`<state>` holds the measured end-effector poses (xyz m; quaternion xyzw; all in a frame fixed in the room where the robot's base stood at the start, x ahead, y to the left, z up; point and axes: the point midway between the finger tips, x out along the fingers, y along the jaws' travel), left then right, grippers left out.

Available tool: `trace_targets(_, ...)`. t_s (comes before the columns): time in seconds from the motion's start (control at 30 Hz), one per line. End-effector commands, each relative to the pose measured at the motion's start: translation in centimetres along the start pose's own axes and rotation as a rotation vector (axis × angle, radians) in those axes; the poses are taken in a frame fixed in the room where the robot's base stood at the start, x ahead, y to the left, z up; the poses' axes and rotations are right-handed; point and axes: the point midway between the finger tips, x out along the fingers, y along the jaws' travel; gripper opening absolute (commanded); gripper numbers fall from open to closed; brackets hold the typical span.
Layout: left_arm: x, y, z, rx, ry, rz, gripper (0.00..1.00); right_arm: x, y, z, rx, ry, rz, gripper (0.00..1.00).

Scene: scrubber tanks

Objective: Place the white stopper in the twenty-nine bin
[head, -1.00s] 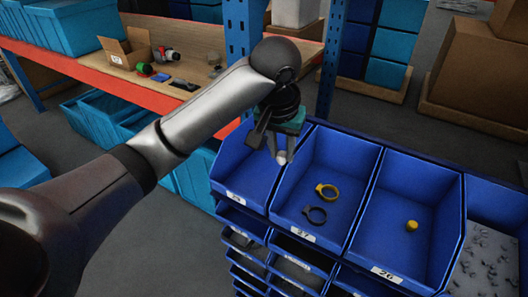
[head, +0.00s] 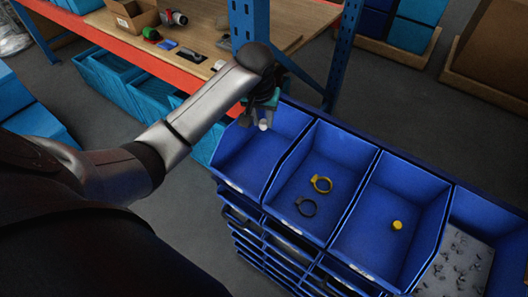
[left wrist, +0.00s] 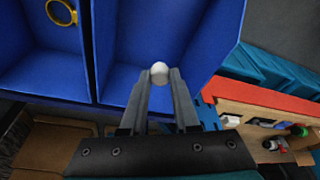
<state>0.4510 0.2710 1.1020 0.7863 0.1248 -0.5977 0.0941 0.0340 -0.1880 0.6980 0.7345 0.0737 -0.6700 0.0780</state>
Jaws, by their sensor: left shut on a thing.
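The white stopper (head: 264,126) is a small round pale piece held between the fingertips of my left gripper (head: 262,118). In the left wrist view the stopper (left wrist: 159,72) shows at the ends of the two grey fingers (left wrist: 160,84). My left gripper is shut on it, over the leftmost blue bin (head: 243,158). This bin's label read 29 in the earlier head view and is too small to read now. In the left wrist view the bin (left wrist: 203,38) lies behind the stopper and its visible floor looks empty. My right gripper is not in view.
The neighbouring bin holds a yellow ring (head: 321,184) and a dark ring (head: 306,206). The bin right of it holds a yellow piece (head: 397,225). A metal tray of small parts (head: 462,262) is at the far right. A shelf (head: 200,62) with objects stands behind.

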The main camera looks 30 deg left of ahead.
Motion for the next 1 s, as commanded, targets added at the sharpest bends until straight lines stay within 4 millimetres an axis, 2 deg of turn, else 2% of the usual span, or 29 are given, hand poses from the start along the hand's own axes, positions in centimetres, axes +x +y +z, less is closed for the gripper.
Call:
trace_targets(0.03, 1.6, 0.0, 0.6, -0.001, -0.006, -0.001, 0.0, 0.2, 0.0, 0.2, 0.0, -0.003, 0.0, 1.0)
trace_targets(0.1, 3.4, -0.1, 1.1, -0.001, -0.005, -0.003, 0.0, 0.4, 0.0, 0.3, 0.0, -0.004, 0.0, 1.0)
trace_targets(0.3, 7.9, 0.0, 2.3, -0.001, -0.002, -0.001, 0.0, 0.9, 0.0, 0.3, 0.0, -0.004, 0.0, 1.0)
trace_targets(0.57, 10.3, 0.0, 2.9, 0.0, -0.001, -0.001, 0.0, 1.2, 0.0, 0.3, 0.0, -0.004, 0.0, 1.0)
trace_targets(0.8, 13.5, 0.0, 3.8, 0.0, 0.0, -0.001, 0.0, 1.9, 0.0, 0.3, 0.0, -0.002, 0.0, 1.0)
trace_targets(1.0, 13.7, 0.0, 3.8, 0.001, 0.002, 0.0, 0.0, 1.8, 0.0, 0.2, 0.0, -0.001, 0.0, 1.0)
